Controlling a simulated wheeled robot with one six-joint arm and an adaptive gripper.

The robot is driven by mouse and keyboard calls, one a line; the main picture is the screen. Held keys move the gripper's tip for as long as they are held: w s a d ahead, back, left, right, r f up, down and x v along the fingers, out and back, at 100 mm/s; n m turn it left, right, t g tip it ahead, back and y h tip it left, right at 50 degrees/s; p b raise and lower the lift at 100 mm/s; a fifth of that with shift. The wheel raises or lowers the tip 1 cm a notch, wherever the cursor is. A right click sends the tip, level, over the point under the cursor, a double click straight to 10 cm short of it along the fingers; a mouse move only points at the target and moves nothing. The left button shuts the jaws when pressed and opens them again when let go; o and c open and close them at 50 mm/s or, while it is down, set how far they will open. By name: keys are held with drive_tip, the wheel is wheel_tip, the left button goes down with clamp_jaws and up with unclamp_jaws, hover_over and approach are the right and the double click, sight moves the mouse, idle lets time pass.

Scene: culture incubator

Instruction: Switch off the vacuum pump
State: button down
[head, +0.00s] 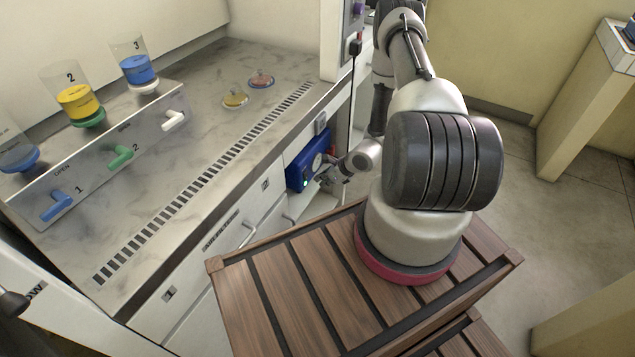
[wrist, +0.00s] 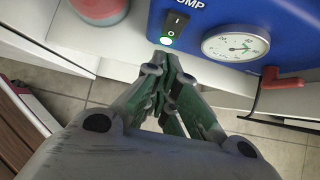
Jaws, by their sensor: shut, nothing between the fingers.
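The blue vacuum pump (head: 296,172) is set in the front of the bench, below the worktop; it also shows in the wrist view (wrist: 290,25). In the wrist view its black rocker switch (wrist: 174,26), marked I and O, has a lit green spot (wrist: 166,41) at its lower end. A round dial gauge (wrist: 236,44) sits right of the switch. My gripper (wrist: 166,66) is shut and empty, its fingertips just below the switch. I cannot tell whether they touch the pump. In the head view my gripper (head: 327,178) is beside the pump, partly hidden.
A red lever (wrist: 284,82) with a dark hose juts from the pump's lower right. A red round object (wrist: 100,8) stands left of the pump. Above, the worktop (head: 215,125) bears a panel of coloured taps (head: 100,155) with numbered beakers, and two small dishes (head: 236,98).

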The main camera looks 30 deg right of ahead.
sight(306, 175)
drive_tip(key=v, duration=1)
drive_tip(key=shift+s+d+f, duration=0.1)
drive_tip(key=shift+d+f, duration=0.3)
drive_tip(key=shift+f, duration=0.3)
drive_tip(key=shift+f, duration=0.1)
drive_tip(key=w+a+r+x, duration=0.1)
drive_tip(key=w+x, duration=0.1)
drive_tip(key=x, duration=1)
drive_tip(key=shift+a, duration=0.25)
